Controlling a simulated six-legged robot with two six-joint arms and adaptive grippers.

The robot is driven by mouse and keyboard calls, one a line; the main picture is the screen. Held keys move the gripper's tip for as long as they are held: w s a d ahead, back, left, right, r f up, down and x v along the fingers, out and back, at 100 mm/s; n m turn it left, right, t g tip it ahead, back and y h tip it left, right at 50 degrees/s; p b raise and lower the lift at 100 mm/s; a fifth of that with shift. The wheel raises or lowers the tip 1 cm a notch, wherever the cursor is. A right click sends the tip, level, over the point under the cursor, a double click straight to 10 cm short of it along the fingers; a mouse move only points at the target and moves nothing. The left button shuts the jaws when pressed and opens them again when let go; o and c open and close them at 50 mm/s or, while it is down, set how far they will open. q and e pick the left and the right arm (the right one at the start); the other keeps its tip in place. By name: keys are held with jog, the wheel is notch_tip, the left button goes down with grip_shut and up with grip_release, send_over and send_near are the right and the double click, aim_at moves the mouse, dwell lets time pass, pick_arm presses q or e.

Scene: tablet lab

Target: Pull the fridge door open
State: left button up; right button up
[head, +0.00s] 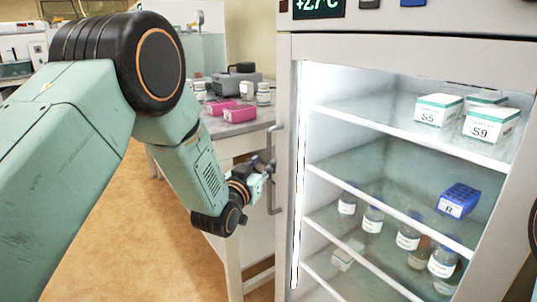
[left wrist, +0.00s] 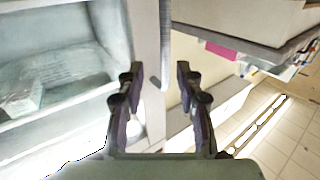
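The fridge door (head: 287,180) has a pale frame around a clear pane and looks closed. Its grey vertical handle (head: 275,170) is on the left edge of the door. My left gripper (head: 263,168) is at the handle, about midway up it. In the left wrist view my left gripper (left wrist: 156,82) has its two dark fingers apart, with the handle (left wrist: 164,45) and door edge showing between them. I cannot tell whether a finger touches the handle. My right gripper is not in view.
Behind the pane, shelves hold labelled white boxes (head: 438,109), several bottles (head: 408,237) and a blue rack (head: 459,200). A lab bench (head: 232,130) with pink boxes (head: 239,113) stands left of the fridge. The brown floor (head: 130,230) in front of the bench is clear.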

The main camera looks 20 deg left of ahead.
aim_at(268, 156)
pick_arm(q)
jog(key=w+b, duration=0.2)
jog(key=w, duration=0.4)
jog(key=shift+w+f, duration=0.2)
jog(key=shift+w+a, duration=0.2)
jog(key=shift+w, duration=0.45)
jog(key=shift+d, duration=0.2)
jog(key=shift+a, duration=0.15)
jog(key=shift+c, duration=1.4)
grip_shut()
